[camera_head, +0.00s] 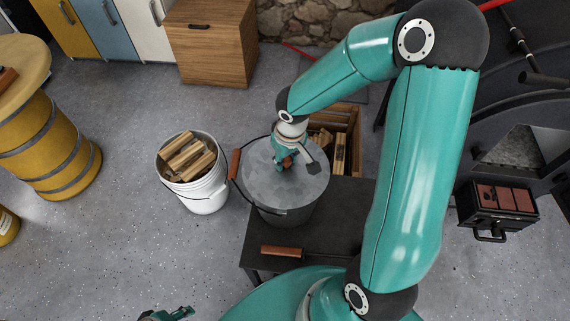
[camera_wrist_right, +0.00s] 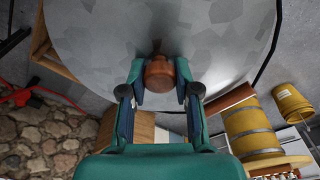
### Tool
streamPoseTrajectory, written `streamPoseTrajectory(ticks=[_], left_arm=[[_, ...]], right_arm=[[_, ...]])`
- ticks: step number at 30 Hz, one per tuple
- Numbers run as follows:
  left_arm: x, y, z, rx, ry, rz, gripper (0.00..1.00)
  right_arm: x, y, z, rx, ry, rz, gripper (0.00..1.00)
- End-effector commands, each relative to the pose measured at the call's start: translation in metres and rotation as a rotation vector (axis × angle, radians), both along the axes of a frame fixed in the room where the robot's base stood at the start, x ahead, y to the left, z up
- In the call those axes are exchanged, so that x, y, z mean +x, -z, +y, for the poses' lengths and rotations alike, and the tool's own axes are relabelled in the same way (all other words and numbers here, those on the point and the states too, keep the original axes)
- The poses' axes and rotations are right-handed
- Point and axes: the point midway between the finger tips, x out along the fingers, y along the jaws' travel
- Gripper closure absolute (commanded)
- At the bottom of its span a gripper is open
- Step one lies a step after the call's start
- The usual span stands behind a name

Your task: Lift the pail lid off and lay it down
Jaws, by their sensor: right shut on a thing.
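The pail (camera_head: 285,215) is dark grey metal and stands on a dark low table (camera_head: 335,235). Its round mottled-grey lid (camera_head: 258,172) covers the top; I cannot tell if there is a gap under its rim. My right gripper (camera_head: 286,162) reaches down over the lid's middle. In the right wrist view, my right gripper (camera_wrist_right: 160,88) is shut on the brown wooden knob (camera_wrist_right: 159,72) of the lid (camera_wrist_right: 110,35). The pail's bail, with a wooden grip (camera_head: 235,163), hangs at the left. Part of my left gripper (camera_head: 172,314) shows at the bottom edge; its fingers are unclear.
A white bucket of split wood (camera_head: 205,190) stands left of the table. A wooden crate (camera_head: 350,125) with wood is behind the pail. A brown wooden piece (camera_head: 282,251) lies on the table's front. A dark stove (camera_head: 535,145) is at right. Table right of the pail looks bare.

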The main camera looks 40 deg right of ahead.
Motion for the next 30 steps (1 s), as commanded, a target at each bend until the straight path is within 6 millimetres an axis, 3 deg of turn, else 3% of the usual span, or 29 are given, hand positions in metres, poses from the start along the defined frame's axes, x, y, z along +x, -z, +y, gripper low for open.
streamPoseTrajectory(ticks=[30], left_arm=[[0.000,-0.017,0.000,0.000,0.000,0.000,0.60]], right_arm=[[0.000,-0.025,0.000,0.000,0.000,-0.001,1.00]])
